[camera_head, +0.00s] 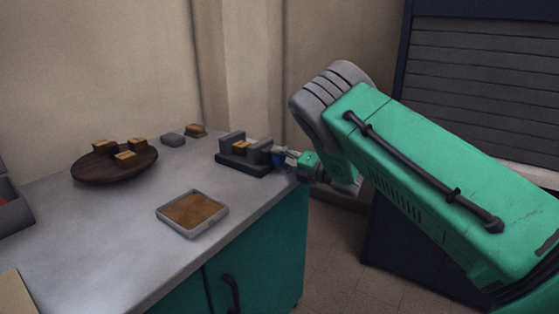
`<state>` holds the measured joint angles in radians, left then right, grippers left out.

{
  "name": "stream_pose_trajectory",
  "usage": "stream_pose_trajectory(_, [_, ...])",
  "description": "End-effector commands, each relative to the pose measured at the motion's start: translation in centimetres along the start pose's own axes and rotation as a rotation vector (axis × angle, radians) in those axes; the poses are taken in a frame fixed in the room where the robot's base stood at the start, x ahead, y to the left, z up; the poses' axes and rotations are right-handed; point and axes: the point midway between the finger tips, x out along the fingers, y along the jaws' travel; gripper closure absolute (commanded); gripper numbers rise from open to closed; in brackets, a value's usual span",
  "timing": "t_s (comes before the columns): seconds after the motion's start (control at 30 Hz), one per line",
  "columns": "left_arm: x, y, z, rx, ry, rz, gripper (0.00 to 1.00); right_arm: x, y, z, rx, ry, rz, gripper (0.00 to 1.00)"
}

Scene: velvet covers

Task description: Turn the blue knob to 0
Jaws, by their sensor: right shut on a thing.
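The blue knob (280,159) is at the right end of a small dark grey fixture (240,166), which stands near the right edge of the countertop. A yellowish block (240,147) sits between the fixture's upright parts. My right gripper (287,160) reaches in from the right at counter height and is shut on the blue knob. The gripper covers much of the knob, so any marks or its setting are too small or hidden to read. My left gripper is not in view.
A round dark wooden board (88,175) with several yellowish-topped blocks stands at the left. A shallow tray (192,229) with a brown inside lies in front of the fixture. Two small blocks, one grey (173,140) and one brown (195,130), lie at the back. Bare countertop (100,240) lies at the front left.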

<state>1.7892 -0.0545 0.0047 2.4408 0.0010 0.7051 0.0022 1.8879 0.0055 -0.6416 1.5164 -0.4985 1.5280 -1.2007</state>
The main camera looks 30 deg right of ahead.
Motion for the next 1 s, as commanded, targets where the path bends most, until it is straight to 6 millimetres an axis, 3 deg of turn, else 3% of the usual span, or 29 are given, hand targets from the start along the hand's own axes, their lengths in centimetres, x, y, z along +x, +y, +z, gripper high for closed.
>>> stream_pose_trajectory(0.03, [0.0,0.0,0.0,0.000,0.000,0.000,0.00,-0.2,-0.8,-0.6,0.009,0.010,-0.015,0.89])
stream_pose_trajectory(0.2, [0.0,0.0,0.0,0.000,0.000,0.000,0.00,-0.2,-0.8,-0.6,0.010,0.010,-0.015,0.89])
stream_pose_trajectory(0.23, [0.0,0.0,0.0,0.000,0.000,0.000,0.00,-0.2,-0.8,-0.6,0.010,0.010,-0.015,0.57])
stream_pose_trajectory(0.3, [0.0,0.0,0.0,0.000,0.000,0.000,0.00,-0.2,-0.8,-0.6,0.010,0.009,-0.015,0.38])
stream_pose_trajectory(0.67, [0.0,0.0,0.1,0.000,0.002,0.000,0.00,-0.5,-0.7,-0.3,0.008,0.005,-0.013,0.38])
stream_pose_trajectory(0.77, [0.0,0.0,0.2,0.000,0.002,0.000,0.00,-1.5,-0.6,-0.3,0.008,0.004,-0.013,0.38])
stream_pose_trajectory(1.0, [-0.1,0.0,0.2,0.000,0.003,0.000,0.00,-6.5,-0.6,-0.3,0.009,0.002,-0.015,0.38])
